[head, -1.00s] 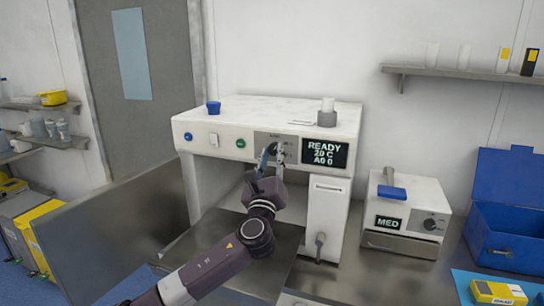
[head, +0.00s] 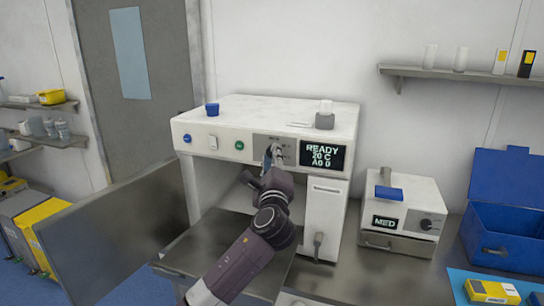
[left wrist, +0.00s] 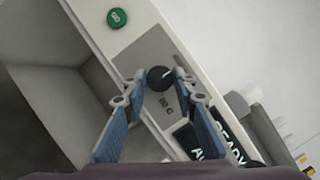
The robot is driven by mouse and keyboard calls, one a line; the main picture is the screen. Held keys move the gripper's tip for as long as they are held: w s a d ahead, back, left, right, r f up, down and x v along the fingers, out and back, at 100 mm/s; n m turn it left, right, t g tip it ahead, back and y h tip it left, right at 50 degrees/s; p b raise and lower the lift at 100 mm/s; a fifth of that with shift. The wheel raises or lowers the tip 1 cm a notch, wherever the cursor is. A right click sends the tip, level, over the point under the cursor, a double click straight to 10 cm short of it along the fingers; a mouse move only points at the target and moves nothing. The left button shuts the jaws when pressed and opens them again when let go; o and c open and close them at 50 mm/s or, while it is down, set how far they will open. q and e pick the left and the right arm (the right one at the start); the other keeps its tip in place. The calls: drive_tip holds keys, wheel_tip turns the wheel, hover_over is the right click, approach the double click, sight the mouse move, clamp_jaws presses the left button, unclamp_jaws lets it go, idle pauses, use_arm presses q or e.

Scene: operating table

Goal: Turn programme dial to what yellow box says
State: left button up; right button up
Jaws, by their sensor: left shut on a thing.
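The programme dial (left wrist: 160,78) is a round black knob with a pale pointer line, on a grey panel of the white machine (head: 330,112). The fingers of my left gripper (left wrist: 161,80) are on both sides of it, shut on it. In the head view my left gripper (head: 272,154) hides most of the dial. The display (head: 322,155) beside it reads READY, 20 C, A0 0. A yellow box (head: 492,291) lies on a blue surface at the bottom right; its text is too small to read.
A small white device (head: 402,215) with a MED display and its own black knob stands right of the machine. An open blue case (head: 505,240) is further right. The machine's lowered door and a metal panel (head: 115,235) lie below and left.

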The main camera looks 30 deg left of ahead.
idle(0.3)
use_arm(q)
drive_tip(key=o, duration=1.1)
drive_tip(key=shift+s+a, duration=0.1)
drive_tip(key=v, duration=1.2)
